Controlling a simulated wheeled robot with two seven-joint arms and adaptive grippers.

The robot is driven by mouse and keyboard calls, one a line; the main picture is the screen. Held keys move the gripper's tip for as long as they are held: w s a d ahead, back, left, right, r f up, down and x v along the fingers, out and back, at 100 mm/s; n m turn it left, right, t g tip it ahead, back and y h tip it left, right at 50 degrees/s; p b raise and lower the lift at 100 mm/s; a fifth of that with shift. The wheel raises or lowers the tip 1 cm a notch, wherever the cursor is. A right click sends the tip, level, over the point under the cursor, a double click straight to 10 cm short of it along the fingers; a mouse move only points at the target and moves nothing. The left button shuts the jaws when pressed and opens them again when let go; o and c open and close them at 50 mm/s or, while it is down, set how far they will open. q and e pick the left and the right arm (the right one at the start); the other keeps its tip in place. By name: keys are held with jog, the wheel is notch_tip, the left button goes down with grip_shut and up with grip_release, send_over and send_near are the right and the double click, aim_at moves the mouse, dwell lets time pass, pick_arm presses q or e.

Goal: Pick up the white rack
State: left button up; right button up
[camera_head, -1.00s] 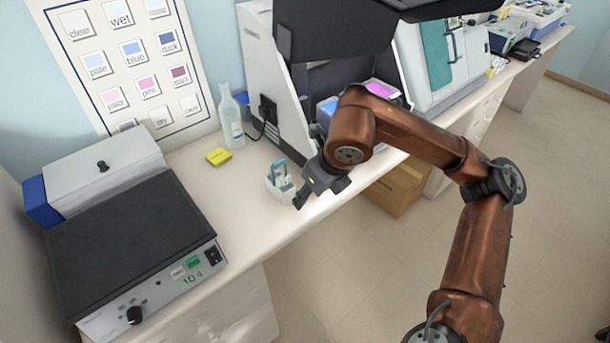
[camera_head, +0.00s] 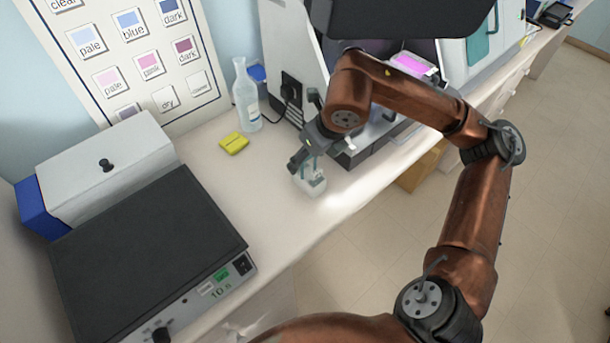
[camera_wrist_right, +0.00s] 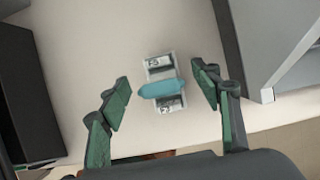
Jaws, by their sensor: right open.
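The white rack (camera_head: 311,184) is a small white holder with a teal handle. It stands upright on the counter, near the front edge, in the head view. In the right wrist view the white rack (camera_wrist_right: 160,68) lies between and beyond my fingertips, its teal handle running across its middle. My right gripper (camera_head: 318,160) is just above the rack and partly covers it in the head view. In the right wrist view my right gripper (camera_wrist_right: 162,92) is open, with one finger on each side of the rack and gaps to both. My left gripper is not in view.
A hotplate-like device (camera_head: 150,250) with a black top stands at the left. A yellow block (camera_head: 234,143) and a clear bottle (camera_head: 246,95) are behind the rack. A white and grey machine (camera_head: 300,60) stands close on the right. The counter left of the rack is clear.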

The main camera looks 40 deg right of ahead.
aim_at(305, 165)
jog(key=b+x, duration=0.1)
jog(key=x, duration=0.3)
jog(key=shift+s+d+f, duration=0.1)
jog(key=shift+f, duration=0.2)
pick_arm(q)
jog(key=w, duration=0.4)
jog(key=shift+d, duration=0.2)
pick_arm(e)
jog(key=shift+r, duration=0.1)
jog(key=shift+c, duration=0.7)
jog(key=c, duration=1.2)
